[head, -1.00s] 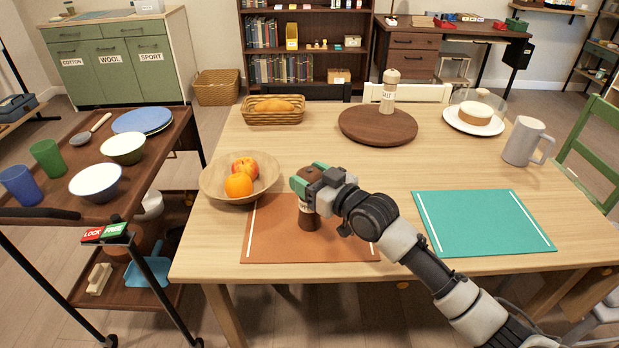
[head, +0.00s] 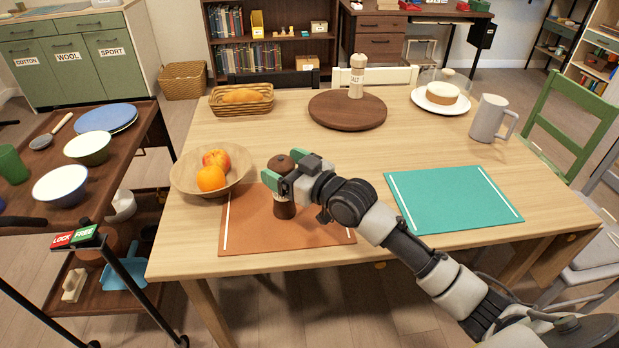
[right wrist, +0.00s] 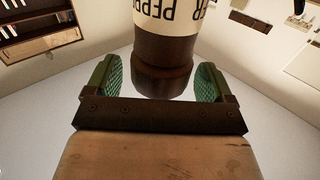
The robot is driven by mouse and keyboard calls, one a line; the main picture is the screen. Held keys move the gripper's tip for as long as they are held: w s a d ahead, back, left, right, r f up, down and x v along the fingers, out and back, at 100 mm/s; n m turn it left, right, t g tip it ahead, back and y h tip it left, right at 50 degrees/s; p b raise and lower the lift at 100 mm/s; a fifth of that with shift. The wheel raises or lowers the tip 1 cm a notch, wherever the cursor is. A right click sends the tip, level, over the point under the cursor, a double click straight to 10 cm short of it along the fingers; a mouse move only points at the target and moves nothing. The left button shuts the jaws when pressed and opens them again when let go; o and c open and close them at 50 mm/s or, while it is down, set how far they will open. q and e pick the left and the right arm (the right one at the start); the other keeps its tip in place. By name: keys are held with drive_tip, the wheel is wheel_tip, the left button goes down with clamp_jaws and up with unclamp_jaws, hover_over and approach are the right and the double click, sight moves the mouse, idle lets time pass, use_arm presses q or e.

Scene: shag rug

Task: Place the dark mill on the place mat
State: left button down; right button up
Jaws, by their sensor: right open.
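The dark mill (head: 284,210) is brown with a pale label and stands upright on the brown-orange place mat (head: 320,236). The label reads PEPPER in the right wrist view (right wrist: 163,50). A teal place mat (head: 455,200) lies to the right, bare. My right gripper (head: 285,170) is open at the mill's upper part and partly hides it. In the right wrist view its green-padded fingers stand on either side of the mill, with a gap on both sides. My left gripper is not in view.
A fruit bowl (head: 235,184) stands close by, left of the mill. A bread basket (head: 216,104), a round board (head: 322,112) with a salt mill (head: 357,78), a cake plate (head: 424,103) and a grey mug (head: 488,122) stand farther back. The table's middle is clear.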

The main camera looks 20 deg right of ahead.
drive_tip(key=v, duration=1)
drive_tip(key=shift+s+d, duration=0.15)
drive_tip(key=shift+s, duration=0.25)
drive_tip(key=shift+r, duration=0.1)
idle(0.3)
idle(0.4)
